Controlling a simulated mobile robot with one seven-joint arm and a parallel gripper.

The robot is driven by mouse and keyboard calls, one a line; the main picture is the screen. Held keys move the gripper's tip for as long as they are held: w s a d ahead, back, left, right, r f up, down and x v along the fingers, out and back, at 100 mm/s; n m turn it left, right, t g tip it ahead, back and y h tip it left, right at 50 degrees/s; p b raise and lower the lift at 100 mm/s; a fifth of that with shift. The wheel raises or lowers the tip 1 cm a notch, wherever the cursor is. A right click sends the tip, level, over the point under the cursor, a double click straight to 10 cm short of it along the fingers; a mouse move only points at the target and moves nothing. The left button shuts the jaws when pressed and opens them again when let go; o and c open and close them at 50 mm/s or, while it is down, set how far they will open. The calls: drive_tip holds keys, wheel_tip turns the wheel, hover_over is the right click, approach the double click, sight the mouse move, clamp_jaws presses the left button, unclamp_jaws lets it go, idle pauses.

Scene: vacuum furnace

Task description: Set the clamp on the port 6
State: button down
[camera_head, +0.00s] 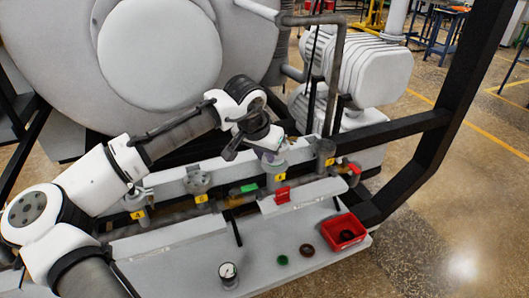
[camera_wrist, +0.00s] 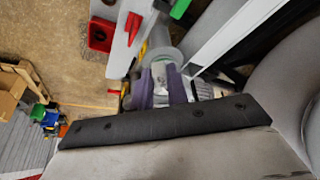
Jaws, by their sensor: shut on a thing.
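My gripper (camera_head: 270,152) is over the pipe, just above the port (camera_head: 278,177) that stands behind the red handle. In the wrist view its purple-grey fingers (camera_wrist: 168,88) are shut on a small pale grey part between them, which I take to be the clamp (camera_wrist: 172,76). A grey cylindrical port (camera_wrist: 160,54) lies just beyond the fingertips. The clamp is mostly hidden by the fingers, and I cannot tell whether it touches the port. Yellow number tags mark the ports; the digits are too small to read surely.
Other ports (camera_head: 198,182) stand along the pipe to the left. A green handle (camera_head: 243,189) and a red handle (camera_head: 283,195) stick up nearby. A red bin (camera_head: 343,232), a gauge (camera_head: 228,272) and two rings (camera_head: 306,250) sit on the grey shelf. A black frame post (camera_head: 450,110) rises at right.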

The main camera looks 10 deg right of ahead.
drive_tip(key=shift+f+b, duration=1.5)
drive_tip(key=shift+f, duration=0.7)
drive_tip(key=shift+f, duration=0.15)
drive_tip(key=c, duration=1.3)
unclamp_jaws()
drive_tip(key=b+v, duration=0.2)
drive_tip(key=v, duration=1.2)
